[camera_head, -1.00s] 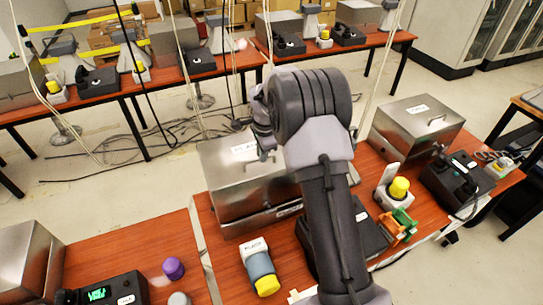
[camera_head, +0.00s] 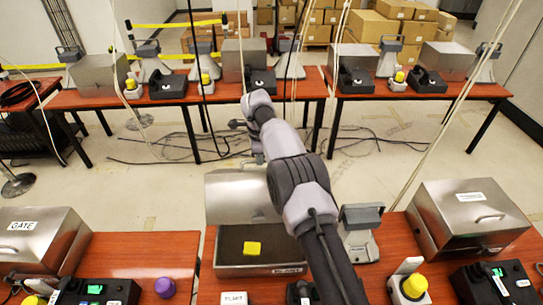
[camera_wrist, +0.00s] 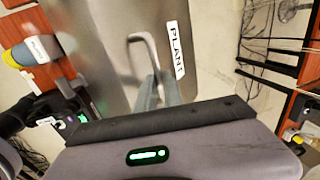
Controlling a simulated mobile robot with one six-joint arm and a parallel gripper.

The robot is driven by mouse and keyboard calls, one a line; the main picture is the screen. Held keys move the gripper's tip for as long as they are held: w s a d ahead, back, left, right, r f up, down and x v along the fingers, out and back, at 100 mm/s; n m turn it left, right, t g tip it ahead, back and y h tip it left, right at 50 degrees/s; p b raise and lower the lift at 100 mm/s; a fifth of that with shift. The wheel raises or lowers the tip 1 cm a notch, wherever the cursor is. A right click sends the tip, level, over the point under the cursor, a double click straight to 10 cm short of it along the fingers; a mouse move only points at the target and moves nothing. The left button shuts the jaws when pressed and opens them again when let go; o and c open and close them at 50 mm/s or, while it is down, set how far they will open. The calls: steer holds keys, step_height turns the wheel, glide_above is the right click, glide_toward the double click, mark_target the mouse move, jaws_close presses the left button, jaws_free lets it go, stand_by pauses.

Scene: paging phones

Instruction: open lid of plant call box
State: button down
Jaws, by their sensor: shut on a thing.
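The plant call box (camera_head: 222,262) is a metal box on the red-brown table, with a PLANT label on its front. Its metal lid (camera_head: 236,195) stands raised at the back, showing a dark interior with a yellow block (camera_head: 252,248) inside. My gripper (camera_head: 255,150) is at the far side of the raised lid, its fingertips mostly hidden there. In the wrist view my gripper fingers (camera_wrist: 160,92) are shut on the lid's handle (camera_wrist: 141,45). The lid's PLANT label (camera_wrist: 175,50) is beside the handle.
A closed GATE box (camera_head: 35,245) stands at the left and another closed metal box (camera_head: 470,215) at the right. A yellow-topped device (camera_head: 412,287) and a purple knob (camera_head: 165,287) are nearby. Cords hang in front of the back tables (camera_head: 200,98).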

steer(key=shift+w+d+f, duration=0.1)
steer(key=shift+w+f, duration=0.1)
steer(key=shift+f, duration=0.1)
steer(key=shift+s, duration=0.1)
steer(key=c, duration=1.7)
jaws_free()
steer(key=shift+o, duration=1.1)
steer(key=shift+w, duration=0.25)
steer(key=shift+s+r, duration=0.1)
steer(key=shift+r, duration=0.05)
